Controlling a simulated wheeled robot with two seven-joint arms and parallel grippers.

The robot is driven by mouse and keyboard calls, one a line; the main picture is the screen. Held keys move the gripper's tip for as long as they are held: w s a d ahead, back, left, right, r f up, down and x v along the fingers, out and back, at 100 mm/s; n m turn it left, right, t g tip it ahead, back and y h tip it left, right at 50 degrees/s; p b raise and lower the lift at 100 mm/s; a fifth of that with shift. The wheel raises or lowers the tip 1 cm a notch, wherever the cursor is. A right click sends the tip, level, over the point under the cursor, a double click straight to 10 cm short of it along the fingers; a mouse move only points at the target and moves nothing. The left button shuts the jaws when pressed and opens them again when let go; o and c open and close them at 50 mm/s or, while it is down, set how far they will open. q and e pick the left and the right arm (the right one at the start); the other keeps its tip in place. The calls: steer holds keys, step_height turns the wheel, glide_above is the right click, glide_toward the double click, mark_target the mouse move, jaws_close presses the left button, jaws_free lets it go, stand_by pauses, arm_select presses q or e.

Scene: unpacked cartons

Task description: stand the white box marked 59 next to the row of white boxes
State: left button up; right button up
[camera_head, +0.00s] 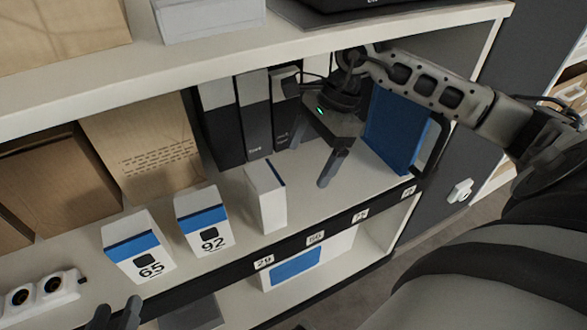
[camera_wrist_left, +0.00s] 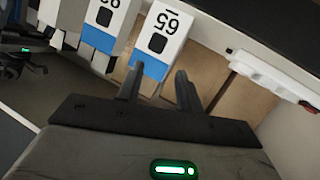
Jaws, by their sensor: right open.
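White boxes with blue bands stand on the shelf, one marked 65 (camera_head: 139,249) and one marked 92 (camera_head: 203,222). To their right a white box (camera_head: 267,197) stands upright, turned so that a plain side shows; I can read no 59 on it. My right gripper (camera_head: 315,154) is open and empty, above and right of this plain-sided box, apart from it. My left gripper (camera_head: 116,314) is low at the left, in front of the 65 box. In the left wrist view its fingers (camera_wrist_left: 158,82) are apart and empty, and the 65 box (camera_wrist_left: 166,28) appears upside down beyond them.
Dark binders (camera_head: 254,115) stand behind the boxes, and a blue folder (camera_head: 396,128) stands to the right. Brown cartons (camera_head: 145,143) fill the back left. A white socket-like strip (camera_head: 40,291) lies at far left. An upper shelf (camera_head: 215,62) overhangs. Bare shelf shows right of the plain-sided box.

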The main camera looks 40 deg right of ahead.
steer(key=shift+s+d, duration=0.2)
steer(key=shift+d, duration=1.15)
